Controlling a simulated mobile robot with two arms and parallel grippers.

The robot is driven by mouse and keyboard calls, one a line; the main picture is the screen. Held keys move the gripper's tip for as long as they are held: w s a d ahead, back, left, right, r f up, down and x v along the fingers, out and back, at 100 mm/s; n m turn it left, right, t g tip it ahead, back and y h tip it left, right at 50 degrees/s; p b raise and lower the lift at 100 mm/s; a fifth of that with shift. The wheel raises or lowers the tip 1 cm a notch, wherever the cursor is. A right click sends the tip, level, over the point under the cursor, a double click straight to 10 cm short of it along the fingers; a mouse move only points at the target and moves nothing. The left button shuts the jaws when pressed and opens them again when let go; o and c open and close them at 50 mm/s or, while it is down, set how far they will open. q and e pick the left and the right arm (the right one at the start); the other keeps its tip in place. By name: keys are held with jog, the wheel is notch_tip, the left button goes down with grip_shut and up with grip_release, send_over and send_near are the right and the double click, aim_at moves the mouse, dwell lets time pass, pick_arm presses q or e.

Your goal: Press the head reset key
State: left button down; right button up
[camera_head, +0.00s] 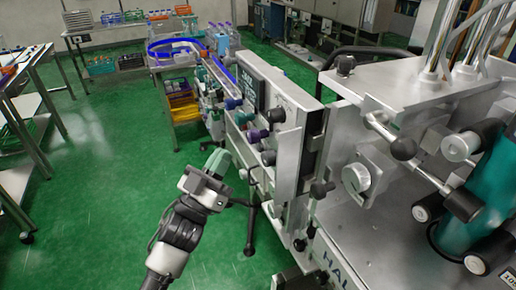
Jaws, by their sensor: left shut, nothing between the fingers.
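The sleeve applicator (345,240) is a large metal machine filling the right half of the head view. A row of coloured knobs (257,135) runs along its narrow left side, beside a dark panel (249,87). I cannot tell which small part is the head reset key. My left gripper (218,160) is shut and empty, left of the machine and just short of the knobs in the picture. It looks apart from them. My right gripper is not in view.
A wheeled metal cart (7,185) stands at the left edge. A rack with bottles and a yellow tray (183,107) stands behind the machine's far end. A black stand leg (251,232) is near my left arm. The green floor (110,200) at left is clear.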

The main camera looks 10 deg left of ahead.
aim_at(260, 147)
pick_arm(q)
jog(key=w+d, duration=0.1)
jog(key=d, duration=0.1)
jog(key=w+d, duration=0.1)
jog(key=shift+w+d, duration=0.2)
jog(key=shift+d, duration=0.15)
dwell(1.0)
jog(key=shift+w+d, duration=0.1)
dwell(0.8)
jog(key=shift+w+d, duration=0.15)
jog(key=shift+d, duration=0.1)
jog(key=shift+w+d, duration=0.2)
jog(key=shift+d, duration=0.1)
dwell(0.8)
jog(key=shift+a, duration=0.1)
jog(key=shift+s+a, duration=0.5)
jog(key=shift+a, duration=0.1)
